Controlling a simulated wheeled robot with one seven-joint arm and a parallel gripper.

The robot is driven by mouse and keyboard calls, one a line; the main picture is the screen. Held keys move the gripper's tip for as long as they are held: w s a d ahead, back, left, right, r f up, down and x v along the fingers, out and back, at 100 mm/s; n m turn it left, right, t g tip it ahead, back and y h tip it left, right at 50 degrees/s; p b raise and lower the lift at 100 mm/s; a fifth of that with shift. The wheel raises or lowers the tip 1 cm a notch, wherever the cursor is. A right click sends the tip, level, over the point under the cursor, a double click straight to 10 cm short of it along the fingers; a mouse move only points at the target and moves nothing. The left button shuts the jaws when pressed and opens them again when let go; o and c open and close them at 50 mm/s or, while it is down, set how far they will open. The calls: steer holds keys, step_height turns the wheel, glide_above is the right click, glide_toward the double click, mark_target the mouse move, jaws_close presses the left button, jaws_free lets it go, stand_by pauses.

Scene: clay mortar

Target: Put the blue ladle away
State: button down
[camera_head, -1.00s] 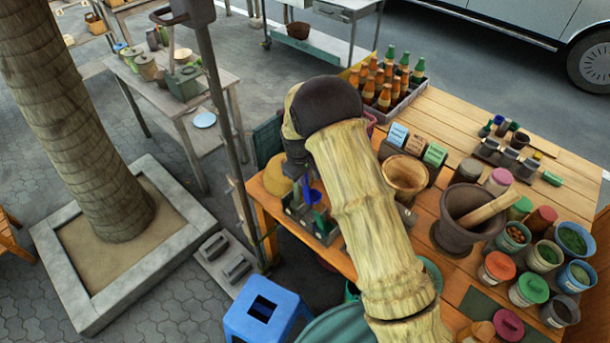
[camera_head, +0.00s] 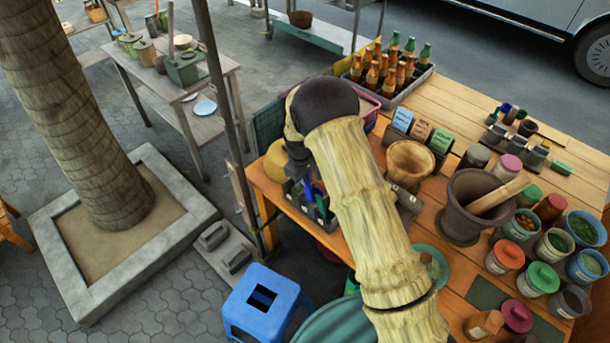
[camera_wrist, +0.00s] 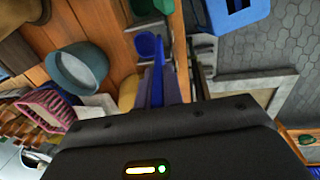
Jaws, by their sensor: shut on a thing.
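The blue ladle (camera_wrist: 157,72) is between the fingers of my gripper (camera_wrist: 172,80) in the wrist view. A rounded blue part (camera_wrist: 147,46) shows just beyond them. In the head view, a blue strip of the ladle (camera_head: 307,189) shows at the grey compartmented holder (camera_head: 327,222) at the table's left corner. My gripper (camera_head: 298,165) is above this holder, partly hidden by my arm. I cannot tell how deep the ladle sits in a compartment.
A wooden mortar (camera_head: 410,165) and small signs (camera_head: 421,130) stand right of my arm. A large clay mortar (camera_head: 465,205) with a pestle and several tubs stand farther right. A bottle crate (camera_head: 405,95) is behind. A post (camera_head: 225,90) and blue stool (camera_head: 262,302) stand left.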

mark_target(306, 188)
steer(key=shift+w+f+b, duration=0.1)
steer(key=shift+f+b, duration=1)
steer(key=shift+f, duration=0.85)
steer(key=c, duration=1.5)
jaws_free()
steer(key=shift+o, duration=0.2)
steer(key=shift+r, duration=0.1)
step_height(306, 188, up, 17)
steer(key=s+a+b, duration=0.1)
steer(key=s+b, duration=0.1)
steer(key=b, duration=0.2)
steer(key=shift+a, duration=0.25)
steer(key=shift+d, duration=0.1)
